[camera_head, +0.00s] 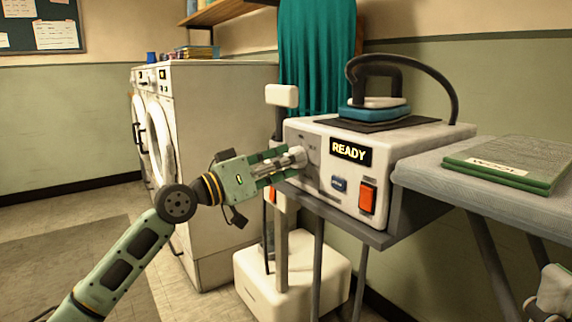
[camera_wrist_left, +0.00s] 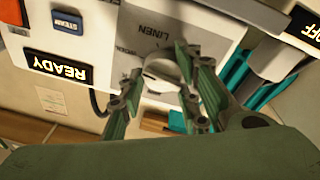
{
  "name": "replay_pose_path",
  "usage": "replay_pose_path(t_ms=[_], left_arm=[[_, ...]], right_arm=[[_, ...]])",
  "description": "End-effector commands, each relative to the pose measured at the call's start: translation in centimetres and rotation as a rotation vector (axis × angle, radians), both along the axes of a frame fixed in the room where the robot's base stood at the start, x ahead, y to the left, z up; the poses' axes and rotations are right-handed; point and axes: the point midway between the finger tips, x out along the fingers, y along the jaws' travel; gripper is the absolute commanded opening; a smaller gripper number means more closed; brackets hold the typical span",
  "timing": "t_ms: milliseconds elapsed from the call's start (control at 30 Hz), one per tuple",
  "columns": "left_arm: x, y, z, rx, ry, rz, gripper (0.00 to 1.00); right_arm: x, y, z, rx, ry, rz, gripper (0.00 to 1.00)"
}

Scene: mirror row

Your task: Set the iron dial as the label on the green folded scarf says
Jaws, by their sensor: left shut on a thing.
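The iron station (camera_head: 405,146) is a white box with a lit READY display (camera_head: 350,151) and a grey dial panel on its left front. My left gripper (camera_head: 291,160) is shut on the pale round dial (camera_wrist_left: 162,72) on that panel. The word LINEN shows on the panel in the left wrist view; the other dial words are partly covered by the fingers. I cannot tell where the dial points. The green folded scarf (camera_head: 530,152) lies on the ironing board at the right. Its white label (camera_head: 500,167) seems to read WOOL.
A blue iron (camera_head: 375,108) rests on top of the station. An orange switch (camera_head: 367,197) and a blue STEAM button (camera_head: 339,184) are on its front. The grey ironing board (camera_head: 440,180) stands at right, white washers (camera_head: 222,160) at left. A pale jointed part (camera_head: 552,292) shows lower right.

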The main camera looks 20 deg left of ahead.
Motion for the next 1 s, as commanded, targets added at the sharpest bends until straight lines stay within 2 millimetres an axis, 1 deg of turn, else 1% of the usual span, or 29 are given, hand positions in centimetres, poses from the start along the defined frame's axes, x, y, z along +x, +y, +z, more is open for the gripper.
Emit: replay_pose_path(t_ms=[33, 167, 200, 333, 367, 633, 733, 867, 1000], left_arm=[[-0.2, -0.3, 0.5, -0.005, -0.007, -0.007, 0.05], [-0.3, -0.3, 0.4, -0.004, -0.007, -0.007, 0.05], [-0.3, -0.3, 0.4, -0.004, -0.007, -0.007, 0.32], [-0.2, -0.3, 0.4, -0.004, -0.005, -0.007, 0.43], [-0.2, -0.3, 0.3, -0.004, -0.005, -0.006, 0.45], [-0.1, -0.1, 0.1, -0.002, -0.002, -0.003, 0.45], [-0.5, 0.3, -0.1, -0.001, 0.001, -0.003, 0.45], [-2.0, 1.6, -0.5, 0.001, 0.003, -0.001, 0.45], [-4.4, 3.5, -1.0, 0.002, 0.004, -0.001, 0.45]], right_arm=[[0.0, 0.0, 0.0, 0.0, 0.0, 0.0, 0.4], [0.0, 0.0, 0.0, 0.0, 0.0, 0.0, 0.4], [0.0, 0.0, 0.0, 0.0, 0.0, 0.0, 0.4], [0.0, 0.0, 0.0, 0.0, 0.0, 0.0, 0.4], [0.0, 0.0, 0.0, 0.0, 0.0, 0.0, 0.4], [0.0, -0.1, 0.0, 0.001, -0.001, -0.001, 0.4], [0.0, -0.1, 0.0, 0.001, -0.001, -0.001, 0.4], [0.0, 0.0, 0.0, 0.001, -0.001, 0.0, 0.4], [0.0, 0.0, 0.0, 0.001, -0.001, 0.0, 0.4]])
